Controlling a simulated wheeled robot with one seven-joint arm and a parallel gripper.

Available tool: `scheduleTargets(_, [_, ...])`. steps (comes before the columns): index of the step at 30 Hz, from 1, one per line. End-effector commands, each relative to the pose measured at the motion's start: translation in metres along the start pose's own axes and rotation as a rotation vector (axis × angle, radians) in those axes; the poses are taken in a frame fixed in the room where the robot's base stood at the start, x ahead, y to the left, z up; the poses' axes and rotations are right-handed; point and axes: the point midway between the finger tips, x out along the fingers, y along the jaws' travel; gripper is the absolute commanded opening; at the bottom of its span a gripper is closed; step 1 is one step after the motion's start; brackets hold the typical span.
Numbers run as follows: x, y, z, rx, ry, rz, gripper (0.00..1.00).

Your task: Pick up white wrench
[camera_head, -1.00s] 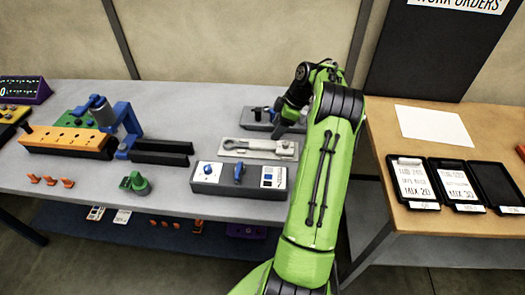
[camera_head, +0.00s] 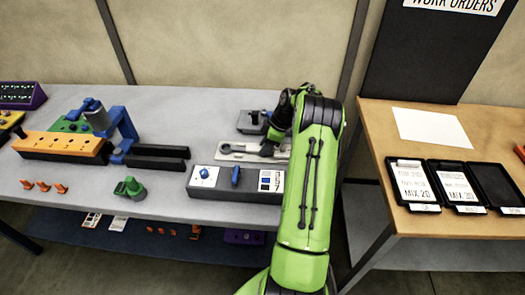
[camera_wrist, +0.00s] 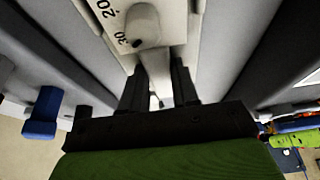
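The white wrench (camera_head: 240,148) lies on a pale plate behind the grey control box, in the head view. My gripper (camera_head: 267,150) is low over the right part of the wrench and hides that end. In the wrist view, my gripper (camera_wrist: 158,92) has its two dark fingers apart, with a pale strip showing between them. A white surface with a rounded knob and the marks 20 and 30 (camera_wrist: 140,28) lies just beyond the fingertips. I cannot tell whether the fingers touch the wrench.
The grey control box (camera_head: 236,182) with a blue lever stands in front of the plate. A dark grey block (camera_head: 252,122) is behind it. A blue clamp (camera_head: 122,130) and orange block (camera_head: 62,143) stand left. Black trays (camera_head: 455,185) lie on the wooden table.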

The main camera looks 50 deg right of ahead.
Motion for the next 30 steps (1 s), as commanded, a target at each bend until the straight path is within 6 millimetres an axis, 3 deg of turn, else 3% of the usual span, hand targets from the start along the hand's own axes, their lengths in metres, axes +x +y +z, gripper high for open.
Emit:
scheduleTargets(1, [0.0,0.0,0.0,0.0,0.0,0.001,0.15])
scheduleTargets(4, [-0.001,0.0,0.0,0.0,0.0,0.001,0.0])
scheduleTargets(17, [-0.007,0.001,-0.003,-0.003,0.001,0.004,0.0])
scheduleTargets(27, [-0.079,0.001,-0.033,-0.003,0.001,0.006,0.0])
scheduleTargets(30, [-0.09,0.001,-0.037,-0.002,0.001,0.004,0.0])
